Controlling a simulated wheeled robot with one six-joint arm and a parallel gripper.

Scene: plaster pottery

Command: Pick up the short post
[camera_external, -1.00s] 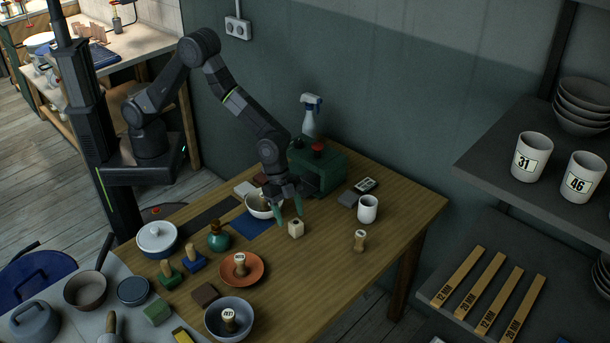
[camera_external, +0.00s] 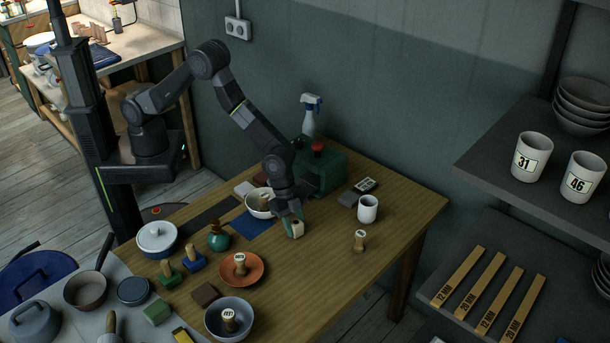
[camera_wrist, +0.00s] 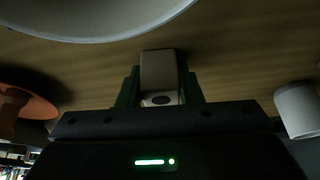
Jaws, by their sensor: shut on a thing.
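The short post (camera_external: 297,229) is a small cream block with a dark round hole in its top. It is near the middle of the wooden table (camera_external: 330,260) in the external view. My gripper (camera_external: 293,226) is shut on it, with green fingers on its two sides. In the wrist view the post (camera_wrist: 160,73) sits between the green fingers of my gripper (camera_wrist: 160,88). I cannot tell whether the post touches the table or is just above it.
A bowl (camera_external: 258,204) stands close to the left of my gripper. A white cup (camera_external: 367,209) and a cork-coloured stamp (camera_external: 359,241) stand to the right. An orange saucer (camera_external: 259,278) with a stamp lies in front. The table's front right is clear.

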